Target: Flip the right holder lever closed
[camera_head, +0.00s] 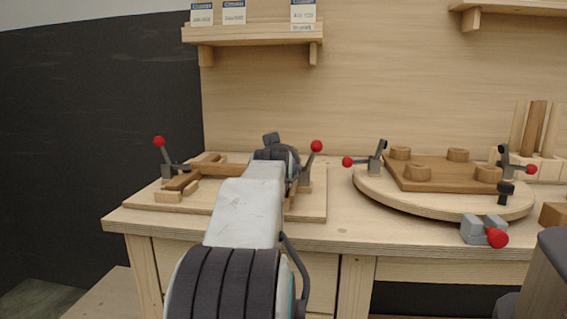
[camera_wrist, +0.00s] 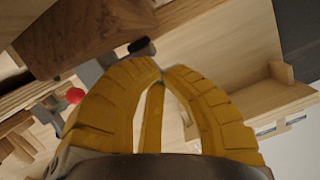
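In the head view, the right holder lever (camera_head: 309,163) stands upright at the right of the left-hand fixture board (camera_head: 225,208). It leans slightly right, with a red knob (camera_head: 316,146) on top. In the wrist view, a red knob (camera_wrist: 74,95) and a grey holder with a black tip (camera_wrist: 143,47) lie left of and beyond my fingers. My gripper (camera_wrist: 160,72) has yellow fingers that meet at their tips, with nothing seen between them. The fingertips look close to the holder; I cannot tell whether they touch. In the head view my arm hides the fingers.
A left lever (camera_head: 163,155) with a red knob also stands upright on the board. A round turntable (camera_head: 440,206) with a brown seat panel (camera_head: 440,176) and several red-knobbed clamps stands to the right. A shelf (camera_head: 252,33) hangs above the bench. Wood parts lie on the board.

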